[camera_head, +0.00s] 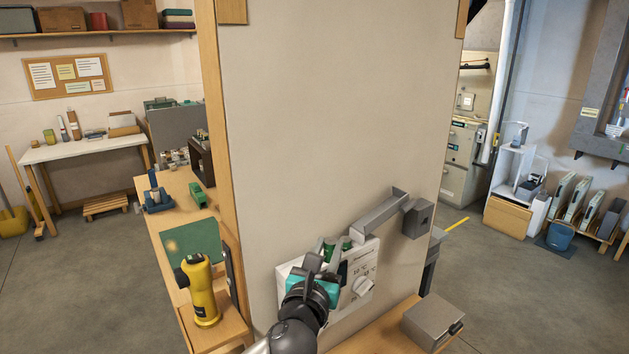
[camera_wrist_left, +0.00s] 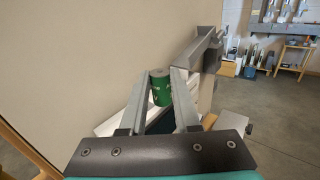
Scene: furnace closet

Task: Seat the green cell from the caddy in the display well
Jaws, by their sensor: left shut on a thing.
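A white wall unit (camera_head: 362,270) with printed marks and a white knob is mounted on the beige panel. My left gripper (camera_head: 331,251) is in front of its upper left part, partly covering it. It is shut on the green cell (camera_wrist_left: 161,90), a green cylinder with a grey end, held between the fingertips in the left wrist view. Bits of the cell (camera_head: 330,246) show between the fingers in the head view. The display well is hidden or too small to tell; I cannot tell whether the cell touches the unit. My right gripper is in neither view.
A grey bracket (camera_head: 380,214) with a block sticks out just above and right of the unit. A grey box (camera_head: 433,318) sits on a wooden ledge below right. A yellow tool (camera_head: 203,290) and blue holder (camera_head: 157,198) stand on the left bench.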

